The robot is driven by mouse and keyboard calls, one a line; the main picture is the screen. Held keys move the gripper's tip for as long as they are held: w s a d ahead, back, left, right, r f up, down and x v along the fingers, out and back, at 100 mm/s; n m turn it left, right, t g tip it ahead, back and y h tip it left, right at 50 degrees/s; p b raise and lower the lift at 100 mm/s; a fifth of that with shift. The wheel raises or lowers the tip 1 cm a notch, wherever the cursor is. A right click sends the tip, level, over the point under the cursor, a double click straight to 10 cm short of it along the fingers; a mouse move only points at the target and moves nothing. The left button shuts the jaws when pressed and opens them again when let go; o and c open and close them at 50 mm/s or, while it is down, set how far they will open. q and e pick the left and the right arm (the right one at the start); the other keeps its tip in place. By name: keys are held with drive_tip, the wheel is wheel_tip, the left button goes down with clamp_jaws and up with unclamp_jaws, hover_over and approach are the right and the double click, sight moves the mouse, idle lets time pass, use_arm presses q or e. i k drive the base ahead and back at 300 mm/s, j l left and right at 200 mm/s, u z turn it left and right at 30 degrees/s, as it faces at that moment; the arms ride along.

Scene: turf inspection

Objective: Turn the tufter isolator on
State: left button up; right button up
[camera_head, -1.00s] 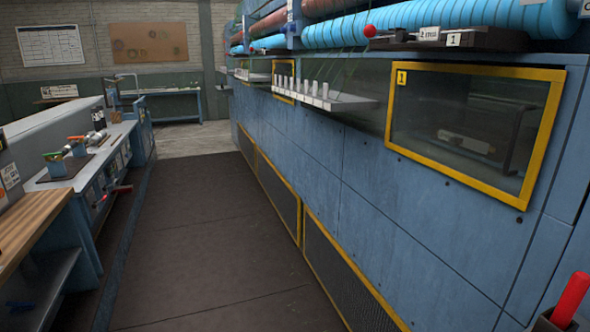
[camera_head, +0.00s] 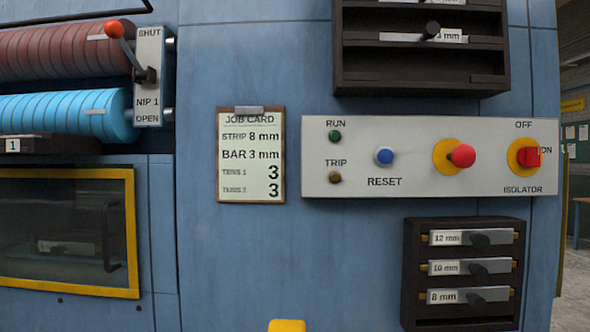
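The isolator (camera_head: 529,157) is a red handle on a yellow disc at the right end of a pale control panel (camera_head: 400,187). OFF is printed above it, ON to its right and ISOLATOR below. The red handle looks blocky and covers part of the disc's right side, close to the ON mark. I cannot tell for sure which mark it points to.
Left of the isolator are a red mushroom button (camera_head: 462,156), a blue reset button (camera_head: 384,156) and RUN (camera_head: 335,136) and TRIP (camera_head: 335,177) lamps. Dark racks (camera_head: 420,83) (camera_head: 412,290) sit above and below. A job card (camera_head: 279,155) hangs left, beyond it a nip lever (camera_head: 118,38).

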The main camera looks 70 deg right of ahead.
sight(526, 156)
drive_tip(key=z, duration=3.1)
